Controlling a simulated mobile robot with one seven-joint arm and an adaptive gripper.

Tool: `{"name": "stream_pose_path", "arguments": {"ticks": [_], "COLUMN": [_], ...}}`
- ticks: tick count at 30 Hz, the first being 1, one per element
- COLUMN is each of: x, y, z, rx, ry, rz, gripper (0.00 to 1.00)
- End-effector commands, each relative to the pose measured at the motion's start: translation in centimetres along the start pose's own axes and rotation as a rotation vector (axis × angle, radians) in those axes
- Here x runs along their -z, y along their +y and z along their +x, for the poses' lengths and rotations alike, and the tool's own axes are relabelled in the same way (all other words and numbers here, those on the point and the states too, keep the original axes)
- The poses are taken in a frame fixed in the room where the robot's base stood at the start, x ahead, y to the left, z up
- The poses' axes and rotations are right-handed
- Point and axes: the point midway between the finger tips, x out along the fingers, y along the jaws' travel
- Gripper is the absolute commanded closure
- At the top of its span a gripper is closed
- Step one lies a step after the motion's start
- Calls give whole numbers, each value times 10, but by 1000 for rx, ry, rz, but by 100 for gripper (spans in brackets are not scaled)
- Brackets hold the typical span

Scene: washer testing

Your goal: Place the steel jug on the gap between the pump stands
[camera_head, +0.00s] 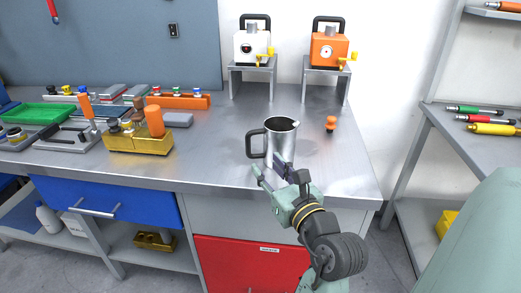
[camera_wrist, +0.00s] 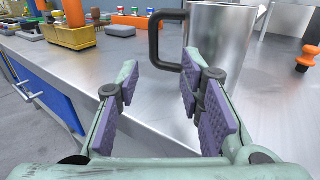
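The steel jug (camera_head: 283,143) stands upright on the metal workbench, its black handle on the left side. It also shows in the wrist view (camera_wrist: 220,45), partly cut by the top edge. My gripper (camera_head: 270,172) is open and empty at the bench's front edge, just in front of the jug. In the wrist view the jug and its handle lie beyond my purple-padded fingers (camera_wrist: 165,95). Two grey pump stands, left (camera_head: 252,73) and right (camera_head: 326,73), stand at the back of the bench. Each bears a pump, one white (camera_head: 252,45) and one orange (camera_head: 328,47). Bare bench shows between the stands.
A small orange knob-like object (camera_head: 331,123) stands right of the jug. A yellow container (camera_head: 139,142) with tools is to the left, near a green tray (camera_head: 43,113). Bench space behind the jug is clear. A side shelf (camera_head: 470,140) stands at the right.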

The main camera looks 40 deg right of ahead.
Motion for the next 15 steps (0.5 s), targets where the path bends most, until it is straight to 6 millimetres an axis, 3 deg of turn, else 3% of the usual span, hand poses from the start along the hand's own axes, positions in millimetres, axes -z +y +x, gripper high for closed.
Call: {"name": "stream_pose_path", "arguments": {"ticks": [6,15], "x": [-3,-5], "y": [3,8], "z": [36,65], "rx": [-8,-10], "ry": [-2,-2], "rz": [2,1], "gripper": [65,65]}}
